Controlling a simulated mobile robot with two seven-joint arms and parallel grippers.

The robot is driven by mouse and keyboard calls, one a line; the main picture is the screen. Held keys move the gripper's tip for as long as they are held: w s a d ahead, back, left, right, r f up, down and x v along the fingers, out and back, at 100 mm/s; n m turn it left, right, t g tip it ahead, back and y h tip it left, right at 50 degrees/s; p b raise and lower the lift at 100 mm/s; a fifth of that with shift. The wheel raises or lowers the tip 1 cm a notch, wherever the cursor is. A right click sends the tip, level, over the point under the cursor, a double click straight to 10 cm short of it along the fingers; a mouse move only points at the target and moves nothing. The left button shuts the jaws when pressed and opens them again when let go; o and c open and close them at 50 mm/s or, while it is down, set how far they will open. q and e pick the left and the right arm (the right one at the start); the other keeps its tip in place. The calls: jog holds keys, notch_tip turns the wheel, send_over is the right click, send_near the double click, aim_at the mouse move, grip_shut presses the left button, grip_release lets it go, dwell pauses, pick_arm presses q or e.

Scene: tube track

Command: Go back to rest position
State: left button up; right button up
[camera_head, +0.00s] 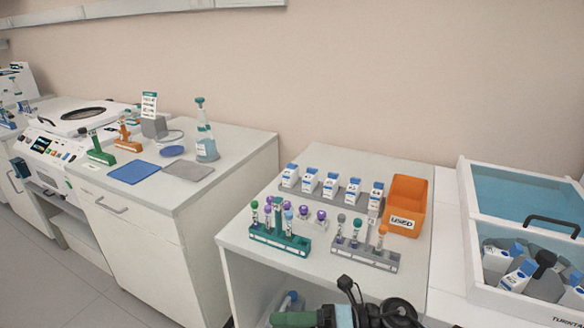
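Neither of my grippers can be made out in the head view. Dark and teal parts, probably of my own arm, show at the bottom edge in front of the middle table (335,165); no fingertips are recognisable there. On that table a green rack (279,240) holds several tubes with mixed caps. A grey rack (365,254) holds tubes with grey and orange caps. Purple-capped tubes (303,214) stand just behind the green rack.
A row of white blue-topped boxes (331,187) and an orange "USED" bin (406,206) stand at the back. A clear-lidded machine (520,195) is at right. The left counter (215,178) carries a bottle (206,145) and a blue mat (134,172). A gap separates the counter and table.

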jog(key=s+d+f+m+t+h, duration=0.2)
jog(key=d+f+m+t+h, duration=0.5)
jog(key=m, duration=0.8)
jog(key=s+d+f+m+t+h, duration=0.2)
jog(key=d+f+m+t+h, duration=0.45)
jog(key=m, duration=0.85)
jog(key=s+d+f+m+g+h, duration=0.1)
jog(key=s+d+f+m+g, duration=0.1)
jog(key=s+f, duration=0.5)
jog(key=s+d+f+m+g+h, duration=0.2)
jog(key=s+d+f+m, duration=0.3)
jog(key=s, duration=0.6)
notch_tip(320, 180, down, 2)
jog(key=shift+s+d+m, duration=0.2)
jog(key=shift+d+m, duration=0.1)
jog(key=shift+m, duration=0.4)
